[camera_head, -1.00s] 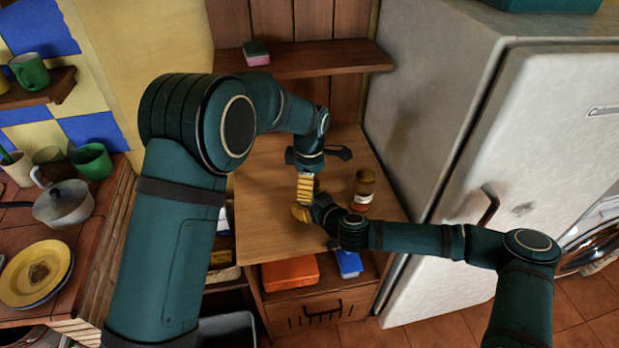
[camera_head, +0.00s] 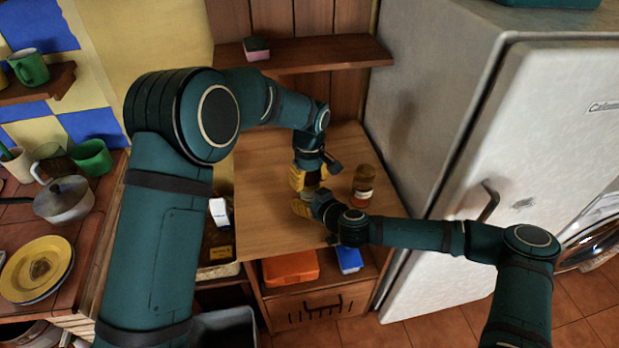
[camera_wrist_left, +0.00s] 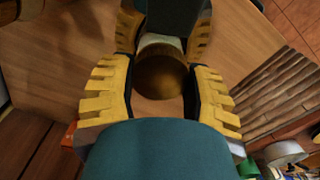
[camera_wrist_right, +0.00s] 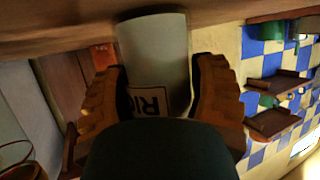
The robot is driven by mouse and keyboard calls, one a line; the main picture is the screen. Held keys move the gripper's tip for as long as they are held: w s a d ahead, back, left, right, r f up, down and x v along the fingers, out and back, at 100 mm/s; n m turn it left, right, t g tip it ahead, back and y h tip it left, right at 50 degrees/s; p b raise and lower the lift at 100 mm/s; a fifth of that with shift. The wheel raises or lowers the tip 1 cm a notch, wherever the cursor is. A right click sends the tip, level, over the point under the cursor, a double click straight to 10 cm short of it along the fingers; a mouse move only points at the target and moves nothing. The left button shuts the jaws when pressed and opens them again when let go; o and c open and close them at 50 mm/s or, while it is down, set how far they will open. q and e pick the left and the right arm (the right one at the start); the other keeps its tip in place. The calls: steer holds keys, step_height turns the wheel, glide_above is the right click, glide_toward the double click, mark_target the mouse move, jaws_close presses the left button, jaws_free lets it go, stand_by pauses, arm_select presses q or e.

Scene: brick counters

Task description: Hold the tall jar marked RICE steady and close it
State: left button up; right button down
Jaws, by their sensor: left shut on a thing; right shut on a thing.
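The tall pale jar (camera_wrist_right: 153,48) shows part of its RICE label in the right wrist view. My right gripper (camera_wrist_right: 160,100) is shut around its body, a finger on each side. In the head view my right gripper (camera_head: 306,208) and the arms mostly hide the jar. My left gripper (camera_head: 311,182) is above it, shut on a round brown lid (camera_wrist_left: 160,76). In the left wrist view the pale jar wall (camera_wrist_left: 160,40) shows just past the lid's edge, so the lid is at the jar's top. I cannot tell whether it is fully seated.
An amber jar with a brown lid (camera_head: 363,186) stands on the wooden counter (camera_head: 265,205), close right of the grippers. A shelf with a sponge (camera_head: 256,48) is behind. The fridge (camera_head: 535,130) bounds the right side. The counter's left part is clear.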

arm_select(q)
steer(key=m, duration=0.7)
steer(key=shift+m, duration=0.4)
steer(key=o, duration=1.3)
steer(key=shift+c, duration=0.2)
steer(key=shift+r, duration=2.25)
